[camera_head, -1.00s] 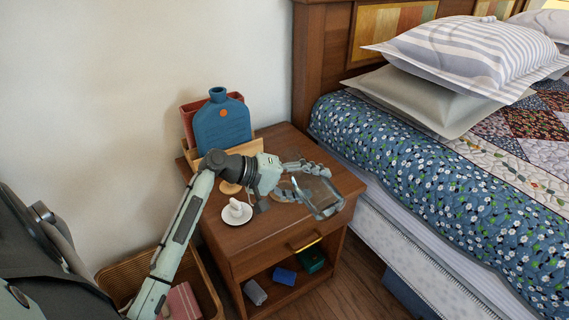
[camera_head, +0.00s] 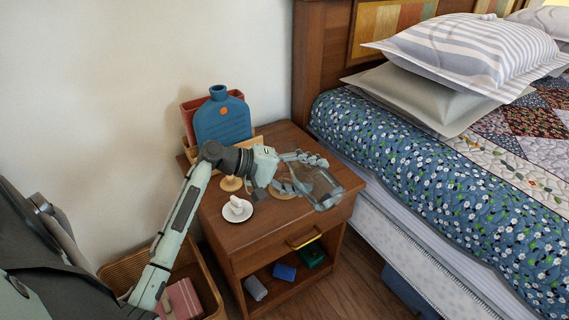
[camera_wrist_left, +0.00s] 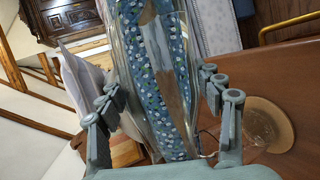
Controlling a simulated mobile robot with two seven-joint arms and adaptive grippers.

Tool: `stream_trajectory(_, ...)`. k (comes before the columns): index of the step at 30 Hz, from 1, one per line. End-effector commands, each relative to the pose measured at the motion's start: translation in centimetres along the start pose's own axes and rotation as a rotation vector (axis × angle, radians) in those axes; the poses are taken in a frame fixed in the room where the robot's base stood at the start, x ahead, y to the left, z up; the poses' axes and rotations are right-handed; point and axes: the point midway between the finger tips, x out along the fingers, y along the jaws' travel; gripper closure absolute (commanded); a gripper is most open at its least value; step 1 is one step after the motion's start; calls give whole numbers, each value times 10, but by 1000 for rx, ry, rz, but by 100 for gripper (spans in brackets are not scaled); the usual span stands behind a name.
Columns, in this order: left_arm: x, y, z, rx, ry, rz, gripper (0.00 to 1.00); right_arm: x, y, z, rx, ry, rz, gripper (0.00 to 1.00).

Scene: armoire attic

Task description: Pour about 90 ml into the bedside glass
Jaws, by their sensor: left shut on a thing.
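My left gripper (camera_head: 300,172) is shut on a clear glass carafe (camera_head: 323,192) above the nightstand (camera_head: 265,232). The carafe is tilted in the head view, its lower end toward the bed. In the left wrist view the clear carafe (camera_wrist_left: 150,75) lies between the two fingers, and the blue floral quilt shows through it. A round tan coaster (camera_head: 281,191) lies on the nightstand under the hand, partly hidden. It also shows in the left wrist view (camera_wrist_left: 268,122), with faint clear edges over or beside it; I cannot make out the bedside glass clearly. My right gripper is out of view.
A blue bottle-shaped object (camera_head: 222,120) stands in a wooden holder at the back. A white saucer (camera_head: 238,215) with a small white object sits at the nightstand's left. The bed (camera_head: 420,170) is close on the right. A wicker basket (camera_head: 210,285) stands on the floor.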

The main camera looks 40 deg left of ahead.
Motion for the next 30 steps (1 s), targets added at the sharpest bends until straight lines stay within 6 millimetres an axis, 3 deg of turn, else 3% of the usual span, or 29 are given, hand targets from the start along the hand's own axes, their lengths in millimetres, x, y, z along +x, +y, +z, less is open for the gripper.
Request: stream_trajectory(30,1,6,6,-27,-11,15,92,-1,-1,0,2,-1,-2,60)
